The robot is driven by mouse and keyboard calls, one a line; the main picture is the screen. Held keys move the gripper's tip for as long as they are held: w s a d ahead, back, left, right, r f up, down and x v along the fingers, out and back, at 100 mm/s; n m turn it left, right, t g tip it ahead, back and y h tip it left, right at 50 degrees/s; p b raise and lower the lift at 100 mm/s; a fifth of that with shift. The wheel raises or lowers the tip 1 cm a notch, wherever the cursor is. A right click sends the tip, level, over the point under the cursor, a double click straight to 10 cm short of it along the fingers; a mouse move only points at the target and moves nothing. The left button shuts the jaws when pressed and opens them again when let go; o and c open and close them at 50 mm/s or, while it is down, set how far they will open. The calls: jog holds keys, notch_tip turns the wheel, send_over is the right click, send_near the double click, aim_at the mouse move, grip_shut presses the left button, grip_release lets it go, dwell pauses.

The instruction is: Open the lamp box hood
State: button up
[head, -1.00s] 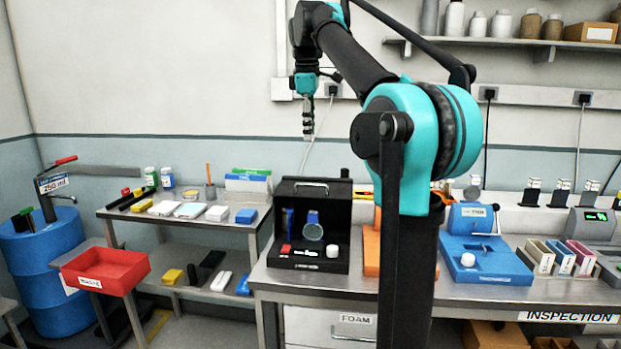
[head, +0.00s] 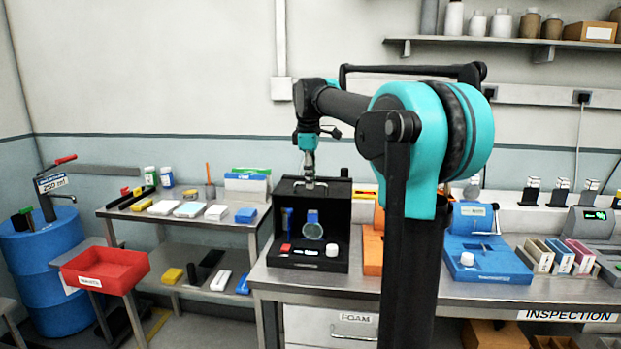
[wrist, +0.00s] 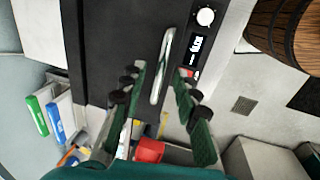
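The lamp box (head: 335,252) is a black box on the bench's left end. Its front shows a round lens, blue parts, a red button and a white knob. The hood (head: 335,195) is the black top part, with a metal bar handle (head: 303,185) that also shows in the wrist view (wrist: 161,66). My gripper (head: 309,184) points down at the handle. In the wrist view its two green fingers (wrist: 159,74) are apart, one on each side of the bar, with gaps visible. Whether the tips reach below the bar is unclear.
An orange block (head: 373,250) stands close right of the box, partly behind my arm. A blue device (head: 485,262) is further right. A side shelf (head: 180,222) with small items is at left, beside a red tray (head: 104,268).

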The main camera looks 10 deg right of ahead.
jog(key=shift+f, duration=0.1)
grip_shut()
jog(key=shift+w, duration=0.1)
dwell(0.5)
